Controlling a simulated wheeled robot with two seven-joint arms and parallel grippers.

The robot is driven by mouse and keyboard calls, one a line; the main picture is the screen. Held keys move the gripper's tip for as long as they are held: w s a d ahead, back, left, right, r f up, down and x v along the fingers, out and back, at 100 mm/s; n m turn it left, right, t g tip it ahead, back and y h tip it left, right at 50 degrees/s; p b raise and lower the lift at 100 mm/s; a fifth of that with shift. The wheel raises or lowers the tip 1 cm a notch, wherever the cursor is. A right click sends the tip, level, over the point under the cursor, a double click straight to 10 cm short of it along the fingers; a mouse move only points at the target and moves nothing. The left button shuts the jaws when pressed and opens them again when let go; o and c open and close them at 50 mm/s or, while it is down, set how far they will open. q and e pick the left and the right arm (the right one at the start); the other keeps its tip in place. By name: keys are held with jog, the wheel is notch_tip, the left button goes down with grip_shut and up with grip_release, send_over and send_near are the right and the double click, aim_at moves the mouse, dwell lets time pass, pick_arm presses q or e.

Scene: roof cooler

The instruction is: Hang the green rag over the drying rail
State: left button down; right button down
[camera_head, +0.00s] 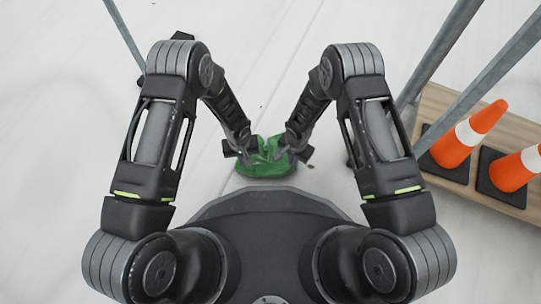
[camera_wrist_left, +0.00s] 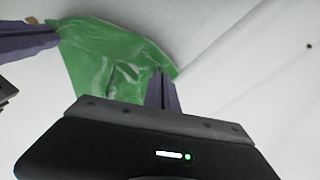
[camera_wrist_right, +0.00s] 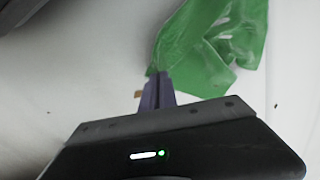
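The crumpled green rag (camera_head: 264,163) is in front of my base, between my two grippers, low over the pale floor. I cannot tell whether it touches the floor. My left gripper (camera_head: 243,152) is at the rag's left side. In the left wrist view its purple fingers (camera_wrist_left: 163,92) look shut together on the rag (camera_wrist_left: 105,60). My right gripper (camera_head: 292,150) is at the right side. In the right wrist view its fingers (camera_wrist_right: 156,90) are shut at a corner of the rag (camera_wrist_right: 215,45). No drying rail can be clearly made out.
Slanting grey metal poles (camera_head: 440,50) stand at the right. A wooden board (camera_head: 440,100) there carries orange and white cones (camera_head: 468,134) on dark bases. A thin pole (camera_head: 124,38) with a dark foot stands at the upper left. The pale floor between is clear.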

pick_arm(q)
jog(key=shift+r, duration=0.35)
pick_arm(e)
jog(key=shift+r, duration=0.35)
